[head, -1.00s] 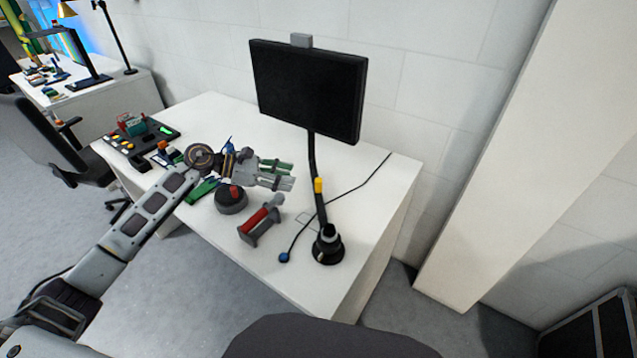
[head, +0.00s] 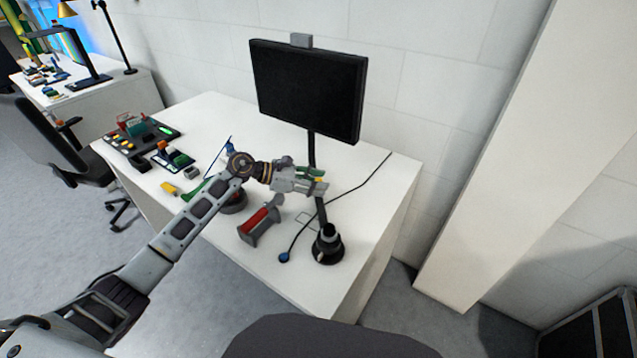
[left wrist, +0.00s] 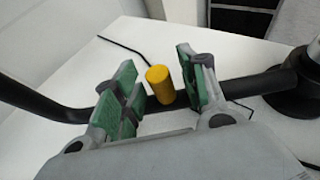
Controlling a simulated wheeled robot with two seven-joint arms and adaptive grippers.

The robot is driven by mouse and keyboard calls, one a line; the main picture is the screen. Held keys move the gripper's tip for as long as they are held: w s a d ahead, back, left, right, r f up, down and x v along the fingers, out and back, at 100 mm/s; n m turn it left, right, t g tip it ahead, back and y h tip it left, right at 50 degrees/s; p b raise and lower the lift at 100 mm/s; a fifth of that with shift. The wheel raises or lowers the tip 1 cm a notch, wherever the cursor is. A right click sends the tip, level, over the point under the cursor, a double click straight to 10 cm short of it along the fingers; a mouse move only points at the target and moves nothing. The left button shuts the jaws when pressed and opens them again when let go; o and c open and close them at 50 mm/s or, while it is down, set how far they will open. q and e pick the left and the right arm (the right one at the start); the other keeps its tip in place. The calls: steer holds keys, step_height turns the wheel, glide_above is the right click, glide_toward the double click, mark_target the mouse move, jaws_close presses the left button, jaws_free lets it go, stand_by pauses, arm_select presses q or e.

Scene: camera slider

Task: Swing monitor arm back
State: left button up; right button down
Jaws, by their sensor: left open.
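The monitor (head: 307,90) is a black screen held on a black monitor arm (head: 311,148), which rises from a round base (head: 327,246) near the desk's right end. A yellow grip (left wrist: 160,82) sits on the arm's pole, and it shows clearly in the left wrist view. My left gripper (head: 318,184) is at the pole, hiding most of the yellow grip in the head view. In the left wrist view its green-padded fingers (left wrist: 163,88) are open, one on either side of the yellow grip, with gaps visible. My right gripper is not in view.
On the white desk (head: 375,205) stand a red-handled grey tool (head: 259,225), a cable with a blue end (head: 284,257) and a control panel (head: 142,140). A wall stands behind the desk. A dark chair back (head: 330,338) is in front.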

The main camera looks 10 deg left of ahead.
arm_select(q)
steer(key=shift+w+d+f, duration=0.1)
steer(key=shift+w+d, duration=0.05)
steer(key=shift+d, duration=0.15)
steer(key=shift+c, duration=0.4)
jaws_close()
